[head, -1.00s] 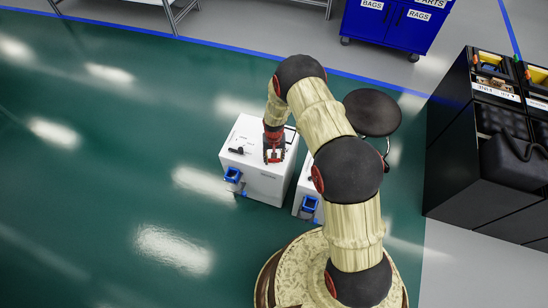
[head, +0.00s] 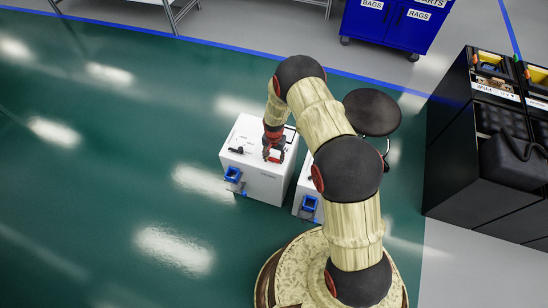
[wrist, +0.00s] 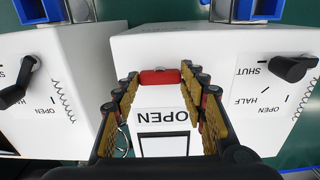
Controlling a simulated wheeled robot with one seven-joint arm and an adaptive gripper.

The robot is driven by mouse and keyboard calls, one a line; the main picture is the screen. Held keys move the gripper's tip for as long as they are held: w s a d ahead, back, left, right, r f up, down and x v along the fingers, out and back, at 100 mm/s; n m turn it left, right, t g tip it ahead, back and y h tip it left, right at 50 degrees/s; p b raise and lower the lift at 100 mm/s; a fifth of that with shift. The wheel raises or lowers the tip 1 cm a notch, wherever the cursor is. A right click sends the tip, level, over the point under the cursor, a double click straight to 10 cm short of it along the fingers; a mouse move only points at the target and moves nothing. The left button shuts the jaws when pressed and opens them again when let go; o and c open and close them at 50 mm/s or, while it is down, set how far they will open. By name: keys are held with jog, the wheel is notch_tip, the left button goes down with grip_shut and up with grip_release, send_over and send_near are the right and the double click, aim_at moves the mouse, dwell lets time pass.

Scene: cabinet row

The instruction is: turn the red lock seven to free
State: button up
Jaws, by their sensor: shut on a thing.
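The red lock (wrist: 160,77) is a small red bar on top of a white cabinet (wrist: 215,45). In the wrist view it lies crosswise between the fingertips of my gripper (wrist: 161,84), which is shut on its two ends. An upside-down OPEN label and a dark-framed rectangle show just below it, between the fingers. In the head view my gripper (head: 271,152) points down onto the top of the white cabinet (head: 265,183). No number or "free" mark for the lock can be read.
A black knob (wrist: 290,68) with SHUT, HALF and OPEN marks sits right on the same cabinet. A second white cabinet (wrist: 40,65) with another black knob (wrist: 14,92) stands close left. A black stool (head: 372,112) stands behind; dark drawers (head: 470,180) stand at right.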

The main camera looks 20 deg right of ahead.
aim_at(274, 159)
jog(key=o, duration=1.2)
notch_tip(274, 159, up, 12)
dwell(0.6)
